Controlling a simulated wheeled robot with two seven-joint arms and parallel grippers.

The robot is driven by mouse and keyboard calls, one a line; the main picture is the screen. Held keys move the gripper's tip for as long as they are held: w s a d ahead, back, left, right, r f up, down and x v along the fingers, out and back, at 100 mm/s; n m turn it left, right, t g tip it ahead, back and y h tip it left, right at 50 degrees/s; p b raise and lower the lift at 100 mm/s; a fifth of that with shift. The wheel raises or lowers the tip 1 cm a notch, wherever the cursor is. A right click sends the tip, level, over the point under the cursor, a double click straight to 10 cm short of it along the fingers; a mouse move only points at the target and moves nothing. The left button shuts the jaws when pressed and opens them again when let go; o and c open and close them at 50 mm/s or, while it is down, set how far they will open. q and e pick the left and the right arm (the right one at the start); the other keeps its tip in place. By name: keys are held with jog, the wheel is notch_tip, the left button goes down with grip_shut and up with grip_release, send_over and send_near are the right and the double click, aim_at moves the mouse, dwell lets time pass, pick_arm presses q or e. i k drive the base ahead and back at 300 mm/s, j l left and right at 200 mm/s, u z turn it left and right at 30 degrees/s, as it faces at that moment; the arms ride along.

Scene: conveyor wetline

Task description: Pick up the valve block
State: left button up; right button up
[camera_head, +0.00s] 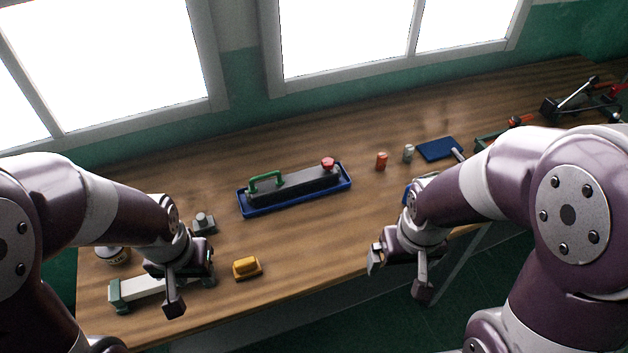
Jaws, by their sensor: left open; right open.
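The valve block looks to be the long dark grey block (298,188) with a green handle at its left end and a red knob at its right end. It lies in a shallow blue tray (262,210) in the middle of the wooden table. My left gripper (190,291) is open, in front and to the left of the tray, over a white bar with green ends (140,288). My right gripper (398,277) is open and empty near the table's front edge, in front and to the right of the tray. Both are apart from the block.
A yellow block (246,267) lies right of my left gripper. A small grey part (203,222) stands left of the tray. An orange cylinder (381,161), a grey cylinder (408,153) and a blue plate (438,149) lie right. Table (320,243) before the tray is clear.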

aim_at(280, 187)
jog(key=i+l+z, duration=0.5)
jog(key=i, duration=0.25)
